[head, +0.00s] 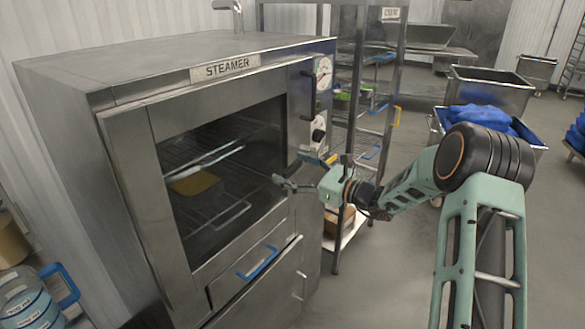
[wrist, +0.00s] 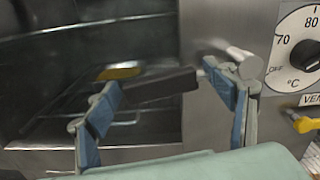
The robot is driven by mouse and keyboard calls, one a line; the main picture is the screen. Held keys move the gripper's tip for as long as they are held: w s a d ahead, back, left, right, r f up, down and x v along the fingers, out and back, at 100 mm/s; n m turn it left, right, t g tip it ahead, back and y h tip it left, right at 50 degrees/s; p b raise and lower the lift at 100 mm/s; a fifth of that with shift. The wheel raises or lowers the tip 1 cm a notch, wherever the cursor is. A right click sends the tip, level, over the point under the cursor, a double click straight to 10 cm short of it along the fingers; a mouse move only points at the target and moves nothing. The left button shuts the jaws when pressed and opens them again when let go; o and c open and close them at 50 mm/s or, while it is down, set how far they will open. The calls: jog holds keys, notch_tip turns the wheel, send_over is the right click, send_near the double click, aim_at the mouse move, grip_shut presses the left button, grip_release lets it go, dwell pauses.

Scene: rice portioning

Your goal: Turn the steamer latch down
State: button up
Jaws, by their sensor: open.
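The steamer (head: 60,110) is a steel cabinet with a dark window in its front. In the wrist view the latch (wrist: 158,86) is a dark bar lying nearly level, with a metal pin (wrist: 240,62) near its right end. My gripper (wrist: 162,80) is open, with one finger towards each end of the bar; I cannot tell whether either finger touches it. In the head view my gripper (head: 282,184) is at the right part of the steamer front, and I cannot make out the latch clearly there.
A temperature dial (wrist: 300,52) and a yellow vent lever (wrist: 304,124) are right of the latch. A blue drawer handle (head: 258,262) is below. A wire rack (head: 400,60) stands right of the steamer, with blue-filled bins (head: 490,90) beyond. A yellow item (head: 195,183) shows behind the window.

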jog(key=shift+c, duration=0.3)
jog(key=c, duration=1.7)
jog(key=shift+o, duration=0.2)
jog(key=shift+f, duration=0.15)
